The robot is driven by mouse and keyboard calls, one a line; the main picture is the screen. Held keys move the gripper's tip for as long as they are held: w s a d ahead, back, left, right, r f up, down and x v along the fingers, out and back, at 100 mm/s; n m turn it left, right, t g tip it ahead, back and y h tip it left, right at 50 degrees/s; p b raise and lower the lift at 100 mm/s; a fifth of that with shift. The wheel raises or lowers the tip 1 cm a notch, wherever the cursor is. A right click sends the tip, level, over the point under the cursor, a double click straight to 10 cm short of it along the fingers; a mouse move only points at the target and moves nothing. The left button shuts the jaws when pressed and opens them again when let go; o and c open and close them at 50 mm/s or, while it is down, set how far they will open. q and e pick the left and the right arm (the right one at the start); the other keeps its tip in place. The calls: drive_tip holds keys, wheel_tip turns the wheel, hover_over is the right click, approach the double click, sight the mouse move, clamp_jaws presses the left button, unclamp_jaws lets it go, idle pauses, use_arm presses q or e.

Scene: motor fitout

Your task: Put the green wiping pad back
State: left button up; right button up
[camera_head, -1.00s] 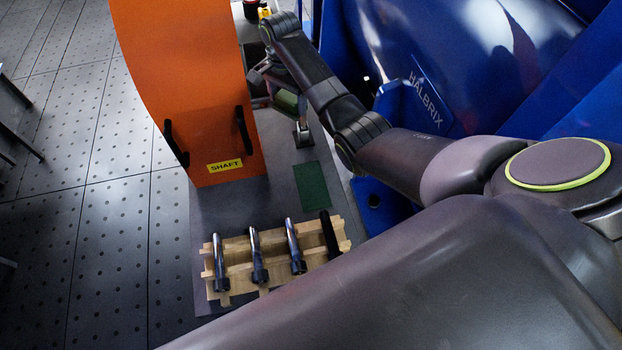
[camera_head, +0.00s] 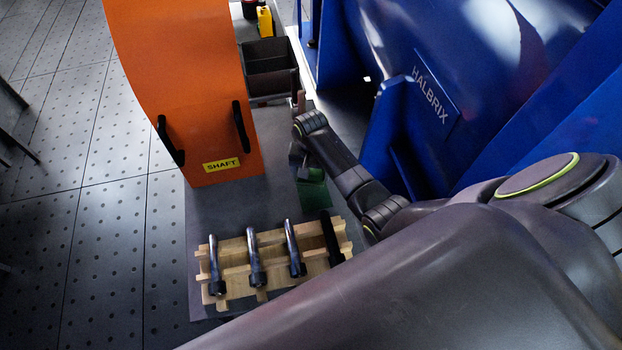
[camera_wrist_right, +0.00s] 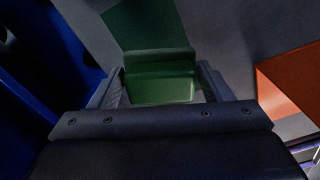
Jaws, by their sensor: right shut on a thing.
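The green wiping pad (camera_wrist_right: 160,88) is a block between the two fingers of my right gripper (camera_wrist_right: 162,92) in the right wrist view. My right gripper (camera_head: 306,166) is shut on it. In the head view the pad (camera_head: 312,175) shows partly beside the gripper, over the far part of a flat dark green patch (camera_head: 315,197) on the grey surface. In the wrist view the patch (camera_wrist_right: 143,22) lies beyond the pad. I cannot tell whether the pad touches the surface. My left gripper is not in view.
A wooden rack (camera_head: 236,279) with several metal bolts and a black rod stands just in front of the patch. An orange SHAFT guard (camera_head: 190,90) rises at left, the blue HALBRIX machine (camera_head: 400,150) at right. A dark bin (camera_head: 270,84) sits behind.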

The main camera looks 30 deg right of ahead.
sight(311, 179)
drive_tip(key=shift+f, duration=1.75)
drive_tip(key=shift+f+b, duration=0.15)
drive_tip(key=shift+b, duration=0.15)
drive_tip(key=o, duration=1.1)
wheel_tip(311, 179, up, 12)
drive_tip(key=shift+r+p, duration=0.15)
drive_tip(key=shift+p, duration=0.7)
drive_tip(key=shift+s, duration=0.1)
